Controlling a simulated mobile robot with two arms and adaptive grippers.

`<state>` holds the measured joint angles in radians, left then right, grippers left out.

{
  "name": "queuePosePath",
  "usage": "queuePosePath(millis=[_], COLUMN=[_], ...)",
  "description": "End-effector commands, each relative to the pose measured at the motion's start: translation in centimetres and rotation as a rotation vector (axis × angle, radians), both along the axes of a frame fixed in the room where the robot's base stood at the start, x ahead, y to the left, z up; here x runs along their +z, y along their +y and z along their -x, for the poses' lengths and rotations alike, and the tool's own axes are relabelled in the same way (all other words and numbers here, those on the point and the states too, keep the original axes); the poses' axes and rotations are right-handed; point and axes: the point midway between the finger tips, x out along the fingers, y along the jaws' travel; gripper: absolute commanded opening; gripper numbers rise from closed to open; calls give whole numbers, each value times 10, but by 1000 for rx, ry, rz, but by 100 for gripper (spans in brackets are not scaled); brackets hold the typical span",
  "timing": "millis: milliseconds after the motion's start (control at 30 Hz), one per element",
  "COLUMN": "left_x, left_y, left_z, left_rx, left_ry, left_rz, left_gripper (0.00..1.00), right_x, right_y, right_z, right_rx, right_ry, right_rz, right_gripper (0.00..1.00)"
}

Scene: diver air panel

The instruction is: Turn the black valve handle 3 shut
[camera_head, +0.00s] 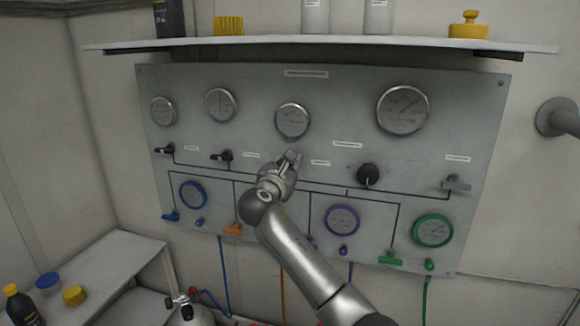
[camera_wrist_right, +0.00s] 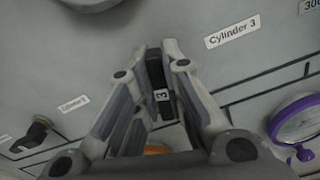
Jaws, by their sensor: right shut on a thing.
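The black valve handle 3 (camera_wrist_right: 157,76) shows in the right wrist view, with a small white "3" tag on it. It stands between the two fingers of my right gripper (camera_wrist_right: 162,62), which is shut on it. In the head view my right gripper (camera_head: 289,160) reaches up to the middle of the grey panel (camera_head: 270,80) and hides the handle. The "Cylinder 3" label (camera_wrist_right: 232,32) is to the right of the handle in the wrist view. My left gripper is not in view.
Two other black handles (camera_head: 166,150) (camera_head: 222,156) sit left of my right gripper, and a round black knob (camera_head: 368,174) sits to its right. Gauges are above and below. A shelf (camera_head: 320,41) crosses above the panel. A white table (camera_head: 110,262) stands at lower left.

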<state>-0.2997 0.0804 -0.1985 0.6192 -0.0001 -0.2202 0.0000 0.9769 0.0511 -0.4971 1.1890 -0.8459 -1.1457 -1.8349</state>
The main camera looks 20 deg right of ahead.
Motion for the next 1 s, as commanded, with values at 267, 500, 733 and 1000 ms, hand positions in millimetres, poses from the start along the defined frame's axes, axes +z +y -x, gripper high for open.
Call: queuePosePath(millis=[267,500,733,1000], left_x=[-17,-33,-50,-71], left_y=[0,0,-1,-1], left_z=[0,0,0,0], left_rx=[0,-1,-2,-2], left_ry=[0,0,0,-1], left_rz=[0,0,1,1], left_gripper=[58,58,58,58], right_x=[-5,-6,-7,-9], right_y=[-1,-1,-2,-3], right_z=[1,2,2,2], right_rx=[1,1,1,1], right_ry=[-124,-253,-377,-518], right_rz=[-187,-378,-561,-770], right_gripper=[0,0,0,0])
